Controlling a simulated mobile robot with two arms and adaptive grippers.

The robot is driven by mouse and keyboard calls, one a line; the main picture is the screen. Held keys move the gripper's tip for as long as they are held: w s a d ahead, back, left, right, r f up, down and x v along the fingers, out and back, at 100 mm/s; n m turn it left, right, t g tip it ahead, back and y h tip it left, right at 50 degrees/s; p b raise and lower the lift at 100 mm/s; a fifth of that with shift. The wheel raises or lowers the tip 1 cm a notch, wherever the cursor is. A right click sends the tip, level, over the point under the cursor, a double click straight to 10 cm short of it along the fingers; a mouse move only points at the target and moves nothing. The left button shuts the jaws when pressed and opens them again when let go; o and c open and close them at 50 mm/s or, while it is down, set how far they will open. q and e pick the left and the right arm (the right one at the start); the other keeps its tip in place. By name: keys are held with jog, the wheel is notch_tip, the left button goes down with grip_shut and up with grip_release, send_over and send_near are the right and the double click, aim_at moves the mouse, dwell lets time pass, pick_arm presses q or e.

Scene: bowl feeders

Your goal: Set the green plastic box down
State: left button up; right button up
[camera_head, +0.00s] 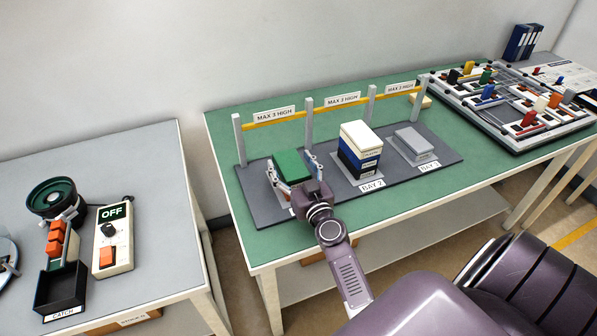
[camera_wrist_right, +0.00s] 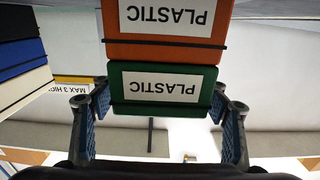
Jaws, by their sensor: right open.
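The green plastic box (camera_head: 291,166) is in the leftmost bay of the dark rack base (camera_head: 258,208). In the right wrist view, which is upside down, the green box (camera_wrist_right: 150,89) rests on an orange box (camera_wrist_right: 160,52), both labelled PLASTIC. The boxes look aligned and touching. My right gripper (camera_head: 290,161) is open, with one finger on each side of the green box. Its fingers also show in the wrist view (camera_wrist_right: 160,110), and the pads are close to the box sides. The orange box is mostly hidden in the head view. My left gripper is not in view.
Bay 2 holds a white, blue and black stack (camera_head: 359,150). Bay 3 holds a low grey box (camera_head: 414,141). A yellow rail (camera_head: 325,108) with "MAX 3 HIGH" signs runs behind the bays on posts. A sorting board (camera_head: 515,105) stands right; a feeder table (camera_head: 150,180) stands left.

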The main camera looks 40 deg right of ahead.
aim_at(299, 179)
jog(key=b+v, duration=0.2)
jog(key=v, duration=0.8)
jog(key=shift+s+f, duration=0.15)
jog(key=shift+s, duration=0.25)
jog(key=shift+s+a, duration=0.15)
jog(key=shift+s, duration=0.35)
